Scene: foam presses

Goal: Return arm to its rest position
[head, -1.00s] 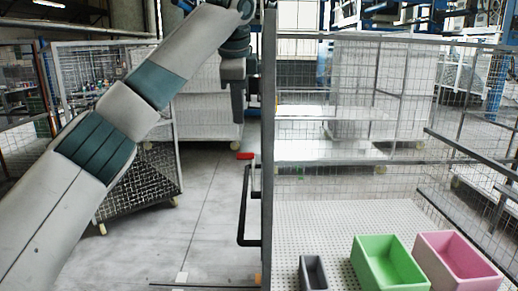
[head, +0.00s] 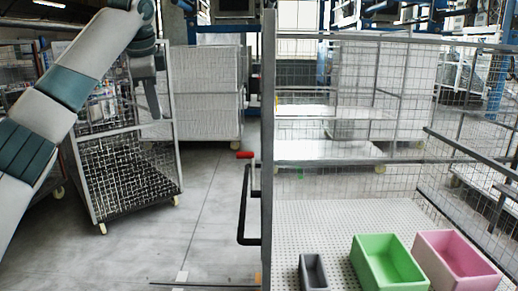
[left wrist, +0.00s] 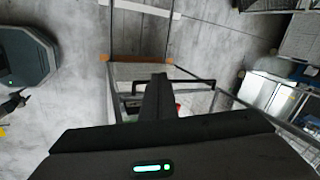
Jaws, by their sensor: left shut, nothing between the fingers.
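My left arm comes in from the left edge of the head view and reaches up to the upper left. My left gripper (head: 152,100) hangs down from its end, in front of a wire cage cart, away from the press. In the left wrist view its fingers (left wrist: 159,95) are together with nothing between them. My right gripper shows in neither view.
A frame with a grey post (head: 267,150) and black handle (head: 243,212) stands mid-view. Right of it, a perforated table (head: 325,222) holds a grey bin (head: 313,272), a green bin (head: 388,265) and a pink bin (head: 455,262). A wire cart (head: 130,180) stands left; the floor between is clear.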

